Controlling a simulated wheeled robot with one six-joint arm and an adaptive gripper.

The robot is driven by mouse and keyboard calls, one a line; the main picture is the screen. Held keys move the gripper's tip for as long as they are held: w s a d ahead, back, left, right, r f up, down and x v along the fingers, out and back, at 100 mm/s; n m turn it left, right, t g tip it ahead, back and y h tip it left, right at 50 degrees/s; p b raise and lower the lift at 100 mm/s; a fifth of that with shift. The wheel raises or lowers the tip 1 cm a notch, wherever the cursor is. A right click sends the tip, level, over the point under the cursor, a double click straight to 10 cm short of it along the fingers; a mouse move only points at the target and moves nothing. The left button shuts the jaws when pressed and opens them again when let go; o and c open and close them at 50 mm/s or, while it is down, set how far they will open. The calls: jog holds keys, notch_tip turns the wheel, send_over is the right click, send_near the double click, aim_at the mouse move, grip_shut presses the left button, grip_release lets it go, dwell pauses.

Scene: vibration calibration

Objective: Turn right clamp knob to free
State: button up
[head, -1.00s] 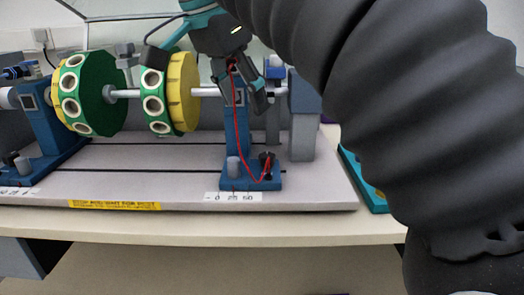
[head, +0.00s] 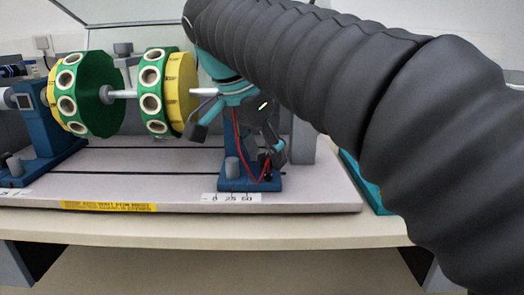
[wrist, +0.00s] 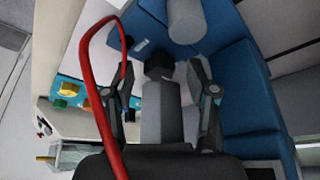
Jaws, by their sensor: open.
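The right clamp stand (head: 228,140) is a blue pedestal on the bench plate. On its foot are a light grey cylinder (head: 233,168) and a small black knob (head: 265,168), mostly hidden by my right finger in the head view. My gripper (head: 236,146) is open in front of the stand, fingers pointing down. In the wrist view the dark, faceted knob (wrist: 160,66) shows between the spread fingertips of my gripper (wrist: 161,78), and the grey cylinder (wrist: 186,20) lies just beyond. I cannot tell whether a finger touches the knob.
A red cable (head: 239,150) loops down near the knob and crosses the wrist view. Green and yellow discs (head: 180,90) sit on a shaft to the left. The pale bench plate (head: 130,180) is clear in front. A teal tray (head: 362,182) lies at right.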

grip_shut()
jog(key=n, duration=0.2)
jog(key=n+t+y, duration=0.1)
jog(key=n, duration=0.1)
jog(key=n+y, duration=0.1)
jog(key=n, duration=0.1)
jog(key=shift+s+d+r+p, duration=0.1)
jog(key=shift+s+d+p, duration=0.05)
jog(key=shift+d+p, duration=0.15)
jog(key=n+y+p, duration=0.1)
jog(key=n, duration=0.2)
jog(key=n+y, duration=0.1)
jog(key=n, duration=0.2)
jog(key=shift+d+n+p, duration=0.2)
jog(key=shift+n+p, duration=0.1)
jog(key=shift+p, duration=0.1)
jog(key=n+y+p, duration=0.1)
jog(key=n, duration=0.2)
jog(key=n+g+y+p, duration=0.1)
jog(key=n, duration=0.2)
jog(key=shift+w+d+y, duration=0.2)
jog(key=shift+y, duration=0.1)
jog(key=n+g, duration=0.1)
jog(key=n, duration=0.2)
jog(key=n+y+p, duration=0.1)
jog(key=n, duration=0.1)
jog(key=shift+w+n+g, duration=0.15)
jog(key=shift+n+g, duration=0.25)
